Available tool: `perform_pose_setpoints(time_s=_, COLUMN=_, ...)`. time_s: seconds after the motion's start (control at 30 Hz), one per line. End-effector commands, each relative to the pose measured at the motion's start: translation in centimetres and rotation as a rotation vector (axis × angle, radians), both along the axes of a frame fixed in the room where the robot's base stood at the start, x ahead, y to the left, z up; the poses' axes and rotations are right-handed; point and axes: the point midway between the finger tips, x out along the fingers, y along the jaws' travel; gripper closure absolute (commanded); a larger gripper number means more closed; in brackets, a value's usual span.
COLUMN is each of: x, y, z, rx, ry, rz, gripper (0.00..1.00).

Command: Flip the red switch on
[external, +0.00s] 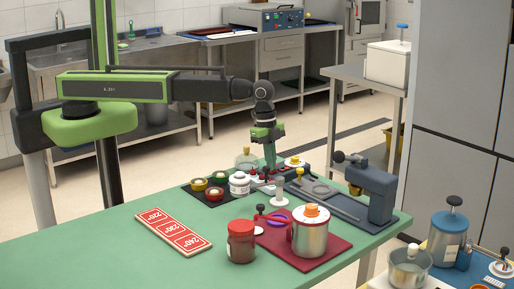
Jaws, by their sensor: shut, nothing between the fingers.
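My gripper (270,163) points straight down over the far part of the green table (120,240), with its fingers closed together and nothing held. Its tips are close to a small group of switch-like parts. A small red part (254,171) stands just left of the fingertips and another red part (280,168) just right. I cannot tell which is the red switch, or its position. The fingers hide part of this group, and contact with it cannot be made out.
Left of the gripper are a white lidded jar (239,184) and small round pots on a dark mat. A grey device (372,190) stands to the right. In front are a red jar (241,242), a steel pot (310,236) and a red sign board (172,232). The table's left part is clear.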

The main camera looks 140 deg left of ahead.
Motion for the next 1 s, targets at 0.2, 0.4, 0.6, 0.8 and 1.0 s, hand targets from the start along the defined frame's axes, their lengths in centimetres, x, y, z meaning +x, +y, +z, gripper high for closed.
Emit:
perform_pose_setpoints(time_s=0.2, x=-1.9, y=-0.3, z=1.4, rx=-0.011, ry=0.042, rz=0.006, gripper=1.0)
perform_pose_setpoints(time_s=0.4, x=-1.3, y=-0.5, z=5.9, rx=0.008, ry=-0.001, rz=0.003, gripper=1.0)
perform_pose_setpoints(time_s=0.6, x=-1.8, y=-0.5, z=10.6, rx=0.006, ry=-0.001, rz=0.001, gripper=1.0)
perform_pose_setpoints(time_s=0.8, x=-2.3, y=-0.5, z=14.0, rx=0.006, ry=-0.001, rz=0.0, gripper=1.0)
perform_pose_setpoints(time_s=1.0, x=-2.4, y=-0.5, z=14.4, rx=0.005, ry=-0.002, rz=-0.001, gripper=1.0)
